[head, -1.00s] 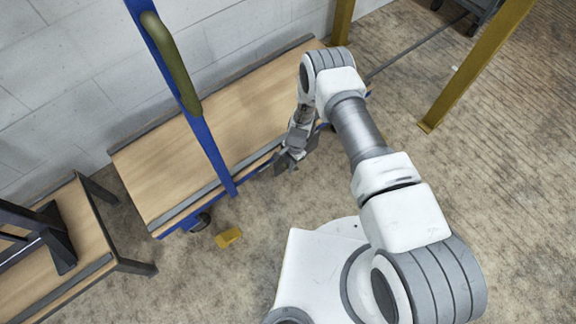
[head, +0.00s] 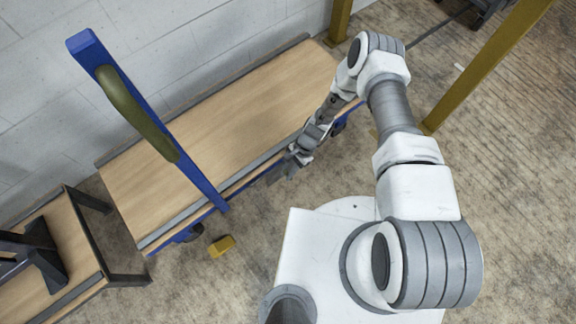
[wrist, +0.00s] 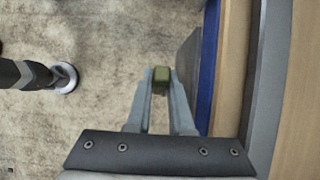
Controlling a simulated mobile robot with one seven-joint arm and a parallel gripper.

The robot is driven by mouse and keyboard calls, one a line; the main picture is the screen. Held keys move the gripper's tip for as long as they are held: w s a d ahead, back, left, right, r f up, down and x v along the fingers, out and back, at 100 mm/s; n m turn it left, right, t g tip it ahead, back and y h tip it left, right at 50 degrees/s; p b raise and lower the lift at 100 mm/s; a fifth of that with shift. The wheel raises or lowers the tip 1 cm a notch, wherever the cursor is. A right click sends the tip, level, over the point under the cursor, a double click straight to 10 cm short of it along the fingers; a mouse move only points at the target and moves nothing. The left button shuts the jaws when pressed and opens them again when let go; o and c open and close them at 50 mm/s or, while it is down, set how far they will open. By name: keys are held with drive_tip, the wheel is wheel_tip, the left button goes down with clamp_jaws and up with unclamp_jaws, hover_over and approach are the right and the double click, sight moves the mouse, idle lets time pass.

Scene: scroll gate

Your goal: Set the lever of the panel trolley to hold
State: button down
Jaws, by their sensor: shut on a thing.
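The panel trolley has a wooden deck (head: 235,110), a blue frame and a tall blue upright (head: 201,183) with an olive grip (head: 130,108). My gripper (head: 287,171) is low at the deck's near long side, right of the upright's foot. In the wrist view my gripper (wrist: 160,88) is shut on a small olive-green piece (wrist: 161,74), which looks like the lever's knob. The rest of the lever and any hold mark cannot be made out. A dark grey plate (wrist: 188,70) lies between the fingers and the blue frame edge (wrist: 208,65).
A yellow block (head: 221,246) lies on the floor by a trolley caster (head: 190,233). A wooden bench (head: 65,240) with dark legs stands at left. A yellow post (head: 480,75) rises at right. A dark post with a round foot (wrist: 64,78) shows in the wrist view.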

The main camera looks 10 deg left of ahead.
idle(0.3)
drive_tip(key=c, duration=1.1)
unclamp_jaws()
drive_tip(key=shift+w, duration=0.1)
drive_tip(key=p+v, duration=0.5)
drive_tip(key=v, duration=1.2)
drive_tip(key=shift+w+d, duration=0.2)
drive_tip(key=shift+d, duration=0.05)
